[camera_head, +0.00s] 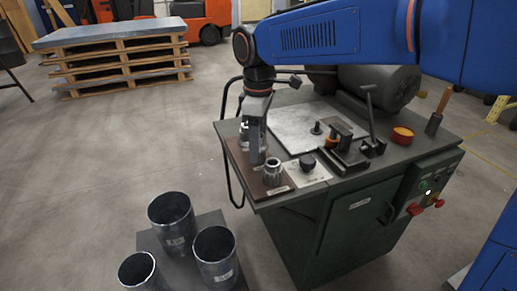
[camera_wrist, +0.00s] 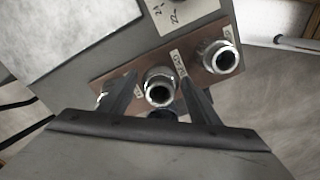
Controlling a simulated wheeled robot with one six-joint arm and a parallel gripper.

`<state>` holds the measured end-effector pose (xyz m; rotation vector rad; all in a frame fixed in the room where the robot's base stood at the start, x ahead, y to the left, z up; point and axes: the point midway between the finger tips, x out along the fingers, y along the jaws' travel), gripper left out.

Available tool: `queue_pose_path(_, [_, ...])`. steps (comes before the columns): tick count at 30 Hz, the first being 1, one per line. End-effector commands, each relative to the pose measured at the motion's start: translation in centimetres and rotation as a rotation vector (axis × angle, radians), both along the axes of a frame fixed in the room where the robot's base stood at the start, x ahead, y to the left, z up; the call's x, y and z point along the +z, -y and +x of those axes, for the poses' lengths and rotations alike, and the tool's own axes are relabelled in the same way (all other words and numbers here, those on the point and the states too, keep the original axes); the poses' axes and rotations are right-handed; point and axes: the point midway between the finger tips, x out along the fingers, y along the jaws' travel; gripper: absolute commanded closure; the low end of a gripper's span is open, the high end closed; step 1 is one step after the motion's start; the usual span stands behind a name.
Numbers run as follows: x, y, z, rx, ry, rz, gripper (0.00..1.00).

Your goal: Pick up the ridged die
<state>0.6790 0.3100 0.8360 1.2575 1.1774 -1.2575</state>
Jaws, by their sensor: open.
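A brown board (camera_wrist: 135,72) on the machine table holds three silver ring-shaped dies in a row. The middle die (camera_wrist: 159,88) sits between the fingers of my gripper (camera_wrist: 158,82), which are open with a gap on each side. A second die (camera_wrist: 219,57) stands at the right end; it also shows in the head view (camera_head: 272,173). The third die (camera_wrist: 103,96) is mostly behind the left finger. The labels are too small to read, and I cannot tell which die is ridged. In the head view my gripper (camera_head: 257,158) points down over the board and hides the middle die.
A grey metal sheet (camera_head: 296,126), a white labelled plate (camera_head: 307,178) with a black knob, a clamp with an upright lever (camera_head: 369,115) and a red-orange round container (camera_head: 402,135) occupy the tabletop. Several dark open pipes (camera_head: 215,250) stand on a low platform at the front left.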

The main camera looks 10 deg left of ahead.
Motion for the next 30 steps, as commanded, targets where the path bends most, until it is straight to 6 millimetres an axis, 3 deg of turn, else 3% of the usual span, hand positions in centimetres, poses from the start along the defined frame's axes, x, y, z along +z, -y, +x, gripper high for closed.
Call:
queue_pose_path(2, [0.0,0.0,0.0,0.0,0.0,0.0,0.44])
queue_pose_path(9, [0.1,0.0,0.0,0.0,0.0,0.0,0.99])
queue_pose_path(20, [0.8,0.0,0.0,0.0,0.002,0.002,1.0])
queue_pose_path(30, [6.3,-0.1,0.1,0.0,0.003,0.003,1.0])
